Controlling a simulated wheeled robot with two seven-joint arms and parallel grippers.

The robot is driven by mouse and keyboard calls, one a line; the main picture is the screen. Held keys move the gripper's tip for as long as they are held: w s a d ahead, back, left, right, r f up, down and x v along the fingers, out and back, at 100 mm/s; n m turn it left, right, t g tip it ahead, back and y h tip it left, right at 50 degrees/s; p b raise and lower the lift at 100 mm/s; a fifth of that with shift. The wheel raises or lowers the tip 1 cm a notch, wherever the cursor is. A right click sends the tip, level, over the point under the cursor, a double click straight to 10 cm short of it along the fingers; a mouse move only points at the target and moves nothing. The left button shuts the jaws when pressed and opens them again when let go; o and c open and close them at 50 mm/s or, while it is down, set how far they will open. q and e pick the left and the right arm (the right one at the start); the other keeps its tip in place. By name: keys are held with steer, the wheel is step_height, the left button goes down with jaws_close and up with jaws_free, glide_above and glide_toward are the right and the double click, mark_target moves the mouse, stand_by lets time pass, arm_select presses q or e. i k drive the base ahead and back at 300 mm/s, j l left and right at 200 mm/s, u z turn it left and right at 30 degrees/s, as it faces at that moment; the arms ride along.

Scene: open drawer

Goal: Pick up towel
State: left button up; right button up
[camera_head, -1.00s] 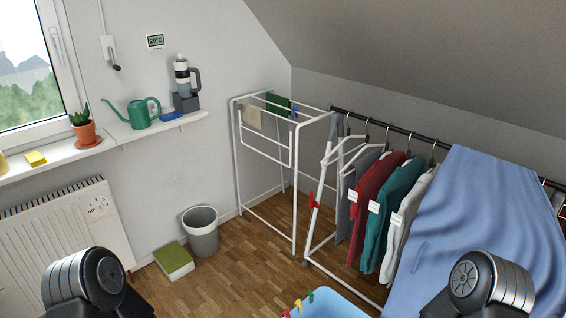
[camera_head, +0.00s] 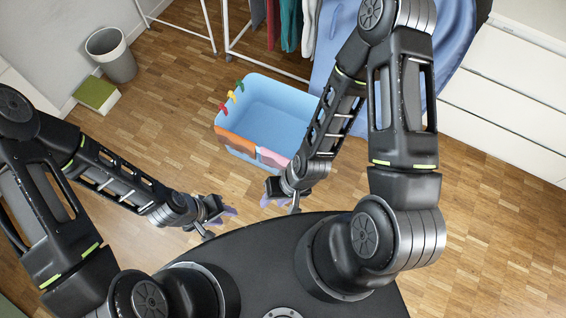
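A light blue basket (camera_head: 268,103) stands on the floor at the upper middle of the head view. An orange cloth-like piece (camera_head: 236,143) and a pink one (camera_head: 271,157) lie over its near rim; I cannot tell which, if either, is the towel. My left gripper (camera_head: 219,222) hangs left of and nearer than the basket, apart from it, with spread fingers and nothing seen between them. My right gripper (camera_head: 280,204) is just in front of the basket's near right corner, below the pink piece, fingers apart and empty. Purple pads show on both grippers.
Red, yellow and green clips (camera_head: 231,97) sit on the basket's left rim. A grey bin (camera_head: 111,55) and a green-topped box (camera_head: 96,94) stand at the upper left. White drawers (camera_head: 508,92) stand at the right. Hanging clothes (camera_head: 291,24) and a blue sheet are behind. Wooden floor between is clear.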

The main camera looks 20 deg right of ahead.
mark_target(270, 158)
steer(key=i+j+z, duration=0.35)
steer(key=j, duration=0.3)
steer(key=i+j+z, duration=0.15)
steer(key=j, duration=0.2)
steer(key=i+j+z, duration=0.2)
steer(key=j, duration=0.15)
steer(key=j+z, duration=0.15)
steer(key=j, duration=0.25)
